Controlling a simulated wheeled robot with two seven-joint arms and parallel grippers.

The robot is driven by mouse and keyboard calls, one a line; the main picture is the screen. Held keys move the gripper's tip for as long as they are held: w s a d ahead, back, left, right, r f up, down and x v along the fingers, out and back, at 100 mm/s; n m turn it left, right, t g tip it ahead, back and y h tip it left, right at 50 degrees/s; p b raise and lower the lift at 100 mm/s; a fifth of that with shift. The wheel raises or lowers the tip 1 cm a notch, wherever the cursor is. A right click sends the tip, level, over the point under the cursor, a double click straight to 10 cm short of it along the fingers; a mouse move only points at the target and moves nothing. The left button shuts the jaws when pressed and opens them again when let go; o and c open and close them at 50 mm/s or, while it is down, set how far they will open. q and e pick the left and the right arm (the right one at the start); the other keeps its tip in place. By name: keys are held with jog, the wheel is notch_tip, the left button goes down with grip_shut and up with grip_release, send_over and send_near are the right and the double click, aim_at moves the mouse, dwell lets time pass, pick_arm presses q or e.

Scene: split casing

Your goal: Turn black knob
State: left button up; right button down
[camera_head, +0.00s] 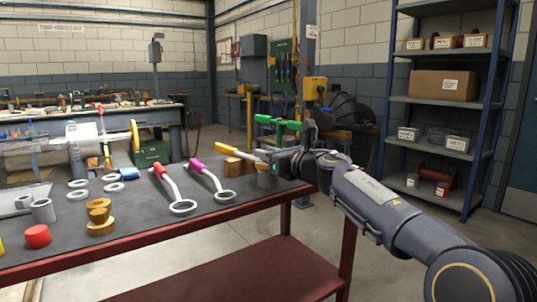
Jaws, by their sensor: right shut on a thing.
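My right gripper (285,162) reaches in from the right over the far right end of the dark workbench top (230,218). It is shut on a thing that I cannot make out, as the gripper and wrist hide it. A grey cylinder (267,178) stands just below and left of the gripper. A yellow-handled tool (240,148) and a green-handled tool (277,123) show beside and behind the gripper; I cannot tell whether it touches them. I cannot pick out a black knob. My left gripper is not in view.
A red-handled tool (167,180) and a magenta-handled tool (207,175) lie on the bench. Gold stepped pieces (100,218), a red cylinder (37,236) and several pale rings stand or lie at left. A shelf rack (440,102) stands at right.

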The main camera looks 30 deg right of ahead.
jog(key=shift+f, duration=0.1)
jog(key=c, duration=1.3)
grip_release()
jog(key=shift+o, duration=0.2)
jog(key=s+d, duration=0.1)
jog(key=s, duration=0.6)
jog(key=shift+s, duration=0.35)
jog(key=shift+d, duration=0.1)
